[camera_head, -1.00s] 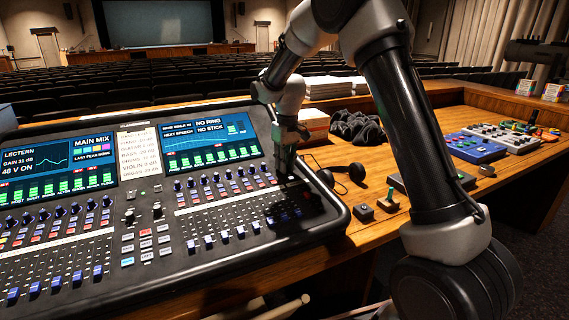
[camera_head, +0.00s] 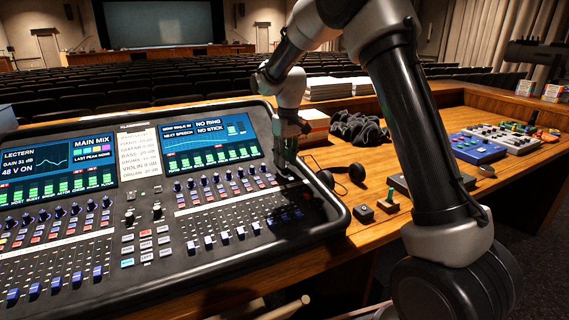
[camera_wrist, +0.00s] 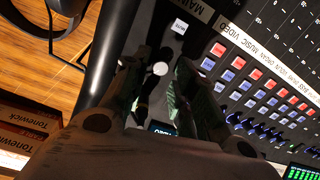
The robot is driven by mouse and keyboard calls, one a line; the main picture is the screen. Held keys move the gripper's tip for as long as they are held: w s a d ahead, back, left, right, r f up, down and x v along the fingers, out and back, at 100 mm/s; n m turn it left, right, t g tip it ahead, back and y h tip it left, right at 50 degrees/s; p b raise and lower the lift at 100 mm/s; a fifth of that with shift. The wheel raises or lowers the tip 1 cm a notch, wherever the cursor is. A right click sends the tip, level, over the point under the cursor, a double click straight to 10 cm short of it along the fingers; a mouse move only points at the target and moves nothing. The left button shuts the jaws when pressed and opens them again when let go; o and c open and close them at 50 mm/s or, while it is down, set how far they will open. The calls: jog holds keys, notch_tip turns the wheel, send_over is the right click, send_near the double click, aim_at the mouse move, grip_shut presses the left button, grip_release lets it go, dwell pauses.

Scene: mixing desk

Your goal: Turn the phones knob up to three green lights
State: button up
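My gripper (camera_head: 285,168) is low over the right end of the mixing desk (camera_head: 335,213), pointing down. In the wrist view my gripper (camera_wrist: 158,75) has its two dark fingers apart. A small knob with a pale round cap (camera_wrist: 160,68) shows in the gap between the fingertips, with dark room around it. Whether it is the phones knob cannot be read, as no phones label shows. A dark part beside it is partly covered by the left finger. I see no green lights by this knob; the fingers hide part of the panel.
Black headphones (camera_head: 345,173) lie on the wooden table just right of the desk. Stacked boxes (camera_head: 313,124) stand behind my gripper.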

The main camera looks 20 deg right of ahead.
notch_tip(320, 180, up, 10)
jog(key=shift+s+d+f, duration=0.15)
jog(key=shift+s+d, duration=0.05)
jog(key=shift+s, duration=0.05)
jog(key=s+d+r+m+t, duration=0.1)
jog(key=s+d, duration=0.3)
jog(key=s, duration=0.8)
jog(key=s+d+r+m+t, duration=0.1)
jog(key=s+d, duration=0.4)
jog(key=s, duration=0.8)
jog(key=s+d+r+m+t, duration=0.1)
jog(key=s+d, duration=0.4)
jog(key=s, duration=0.7)
jog(key=shift+s+d+r+m+t+h, duration=0.15)
jog(key=shift+s+r+m+t+h, duration=0.25)
jog(key=shift+m, duration=0.3)
jog(key=shift+w, duration=0.1)
